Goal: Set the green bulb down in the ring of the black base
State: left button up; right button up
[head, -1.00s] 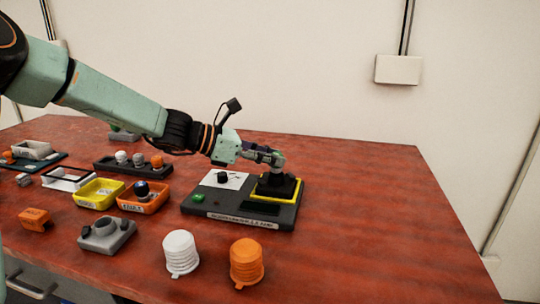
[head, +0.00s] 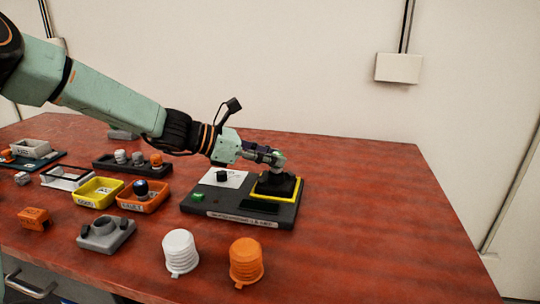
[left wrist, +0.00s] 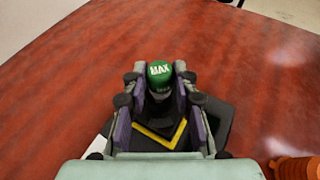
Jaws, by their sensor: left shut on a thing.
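My left gripper (head: 277,160) is shut on the green bulb (left wrist: 160,70), which shows in the left wrist view with "MAX" in white on its top. In the head view the bulb is hidden by the gripper. The gripper is right over the black base (head: 277,186), which stands on a yellow-edged square of a dark board (head: 225,212). The ring of the base is hidden, so I cannot tell whether the bulb touches it. My right gripper is not in view.
A white ribbed cap (head: 181,252) and an orange one (head: 246,261) stand at the table's front. A yellow tray (head: 84,203), an orange tray (head: 133,206) and a grey fixture (head: 106,240) are to the left. The table's right side is clear.

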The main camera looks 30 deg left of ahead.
pick_arm(q)
jog(key=shift+f, duration=0.15)
jog(key=shift+a+f+b, duration=0.1)
jog(key=shift+f+b, duration=0.25)
jog(key=shift+f, duration=0.15)
jog(key=shift+w+f, duration=0.1)
jog(key=shift+f, duration=0.25)
dwell(0.8)
jog(key=o, duration=1.1)
jog(key=shift+c, duration=0.2)
jog(key=shift+o, duration=0.3)
jog(key=shift+o, duration=1.3)
